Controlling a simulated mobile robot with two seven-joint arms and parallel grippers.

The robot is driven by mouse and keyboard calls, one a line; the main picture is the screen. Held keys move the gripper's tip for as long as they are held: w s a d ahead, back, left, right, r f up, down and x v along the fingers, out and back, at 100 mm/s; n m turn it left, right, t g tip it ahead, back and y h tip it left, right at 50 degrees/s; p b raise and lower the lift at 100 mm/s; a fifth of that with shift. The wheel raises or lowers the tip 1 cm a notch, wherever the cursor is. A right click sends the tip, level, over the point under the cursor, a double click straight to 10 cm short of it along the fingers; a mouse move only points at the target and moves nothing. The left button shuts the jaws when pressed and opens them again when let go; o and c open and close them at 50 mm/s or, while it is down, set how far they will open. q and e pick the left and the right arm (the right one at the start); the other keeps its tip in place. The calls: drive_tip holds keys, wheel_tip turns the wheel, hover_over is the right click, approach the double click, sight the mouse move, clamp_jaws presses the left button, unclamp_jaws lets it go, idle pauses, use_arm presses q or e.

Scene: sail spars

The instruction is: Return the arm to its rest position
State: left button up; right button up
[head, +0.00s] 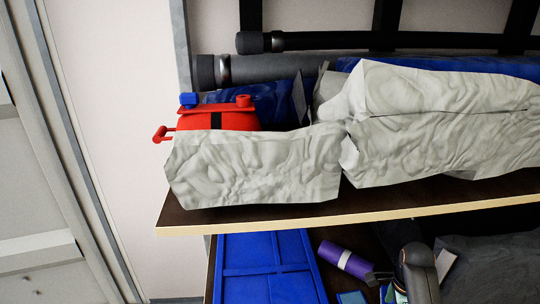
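A dark and grey rounded part, which looks like a piece of my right arm, shows at the bottom right of the head view. A small dark piece juts left from it near a purple roll (345,259) with a white band. I cannot make out whether that piece is a gripper, nor any fingertips or a held object. My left arm and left gripper are not in view.
Crumpled whitish bundles (255,165) lie on a wooden shelf (350,217). Behind them are a red case (215,121), blue fabric, a grey spar (290,69) and a black spar (340,41). A blue tray (265,256) sits below.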

drive_tip(key=s+a+f+n+t, duration=0.35)
drive_tip(key=s+f+n, duration=0.45)
drive_tip(key=f+n, duration=0.35)
drive_tip(key=s+a+r+n+t+y, duration=0.2)
drive_tip(key=s+a+n+t, duration=0.3)
drive_tip(key=s+a+n, duration=0.4)
drive_tip(key=s+r+n, duration=0.1)
drive_tip(key=s, duration=0.1)
drive_tip(key=shift+s+a+r+n+y, duration=0.2)
drive_tip(key=shift+s+n+y, duration=0.1)
drive_tip(key=shift+n, duration=0.05)
